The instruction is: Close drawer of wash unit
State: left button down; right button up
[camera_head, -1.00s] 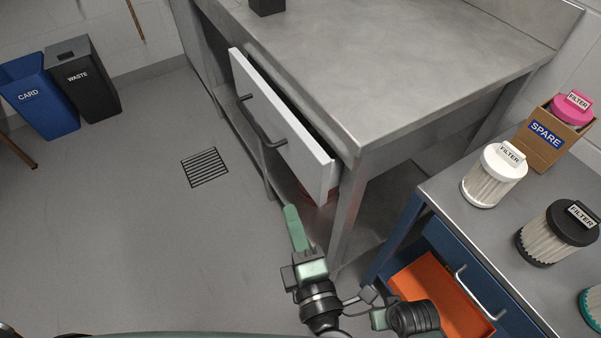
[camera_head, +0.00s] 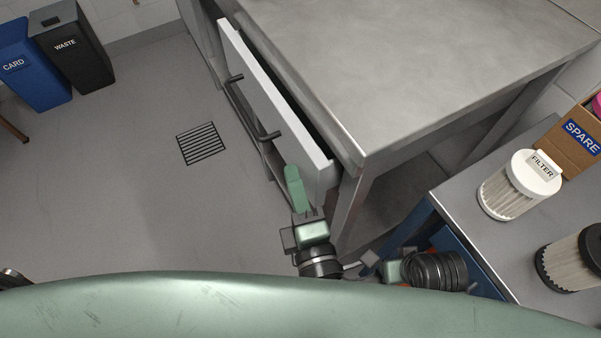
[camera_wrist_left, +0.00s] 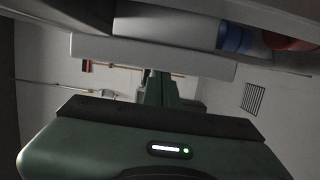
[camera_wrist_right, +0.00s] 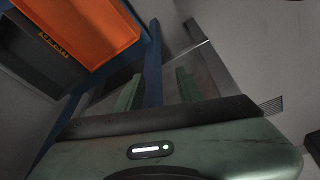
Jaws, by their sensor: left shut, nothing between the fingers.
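The wash unit (camera_head: 420,70) is a grey metal bench. Its white-fronted drawer (camera_head: 262,88), with a dark bar handle (camera_head: 268,133), stands partly open, with a dark gap between front and bench. My left gripper (camera_head: 292,170) is shut and empty, its tip by the near lower end of the drawer front; whether it touches cannot be told. In the left wrist view the pale drawer front (camera_wrist_left: 205,62) spans above the shut fingers (camera_wrist_left: 155,80). My right gripper (camera_wrist_right: 158,85) is open and empty, its fingers apart in the right wrist view, near a blue frame post.
A side bench (camera_head: 455,205) at right carries a white filter (camera_head: 515,190), a black-topped filter (camera_head: 570,262) and a SPARE box (camera_head: 568,140). Blue and black bins (camera_head: 75,55) stand far left. The floor left of the drawer is clear.

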aim_at(315, 171)
jog(key=shift+s, duration=0.1)
pick_arm(q)
jog(key=w+d, duration=0.2)
jog(key=d, duration=0.1)
jog(key=shift+w+d, duration=0.15)
jog(key=shift+d, duration=0.15)
jog(key=shift+r, duration=0.1)
pick_arm(e)
jog(key=shift+f, duration=0.75)
jog(key=shift+a, duration=0.1)
pick_arm(q)
jog(key=shift+p, duration=0.35)
pick_arm(e)
jog(key=shift+a+r, duration=0.1)
jog(key=shift+r, duration=0.15)
